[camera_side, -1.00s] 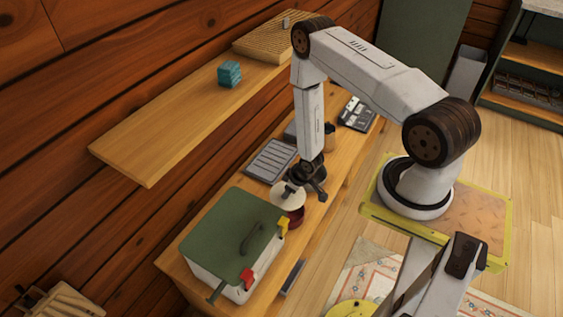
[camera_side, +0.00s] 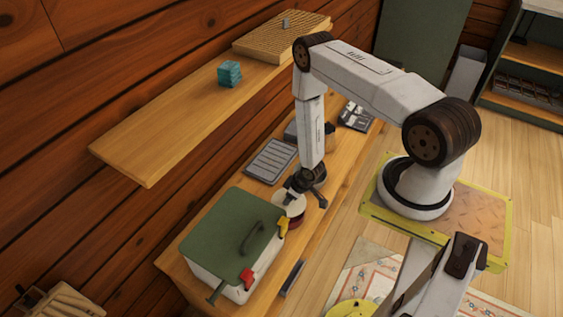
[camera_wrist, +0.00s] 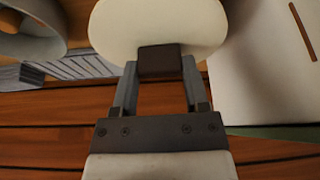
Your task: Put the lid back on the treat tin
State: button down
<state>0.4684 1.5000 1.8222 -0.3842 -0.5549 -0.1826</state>
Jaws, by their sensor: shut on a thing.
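The cream-white round lid (camera_side: 288,204) is at my gripper (camera_side: 307,188), over the dark red treat tin (camera_side: 296,223) on the bench. In the wrist view my gripper (camera_wrist: 160,62) is shut on the dark knob of the lid (camera_wrist: 155,22). The lid hides the top of the tin in the side view, and only a strip of its red wall shows. The lid looks roughly level and very close to the tin. I cannot tell whether it touches or is seated on the rim.
A large box with a green lid (camera_side: 228,222) and red and yellow latches stands just left of the tin. A grey slatted tray (camera_side: 271,160) lies behind. A shelf (camera_side: 165,130) with a teal block (camera_side: 229,74) runs along the wall.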

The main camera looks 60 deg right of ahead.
jog(key=shift+f, duration=1.65)
jog(key=shift+f, duration=0.15)
dwell(1.2)
grip_release()
jog(key=shift+r, duration=0.2)
dwell(0.5)
jog(key=shift+r, duration=3.3)
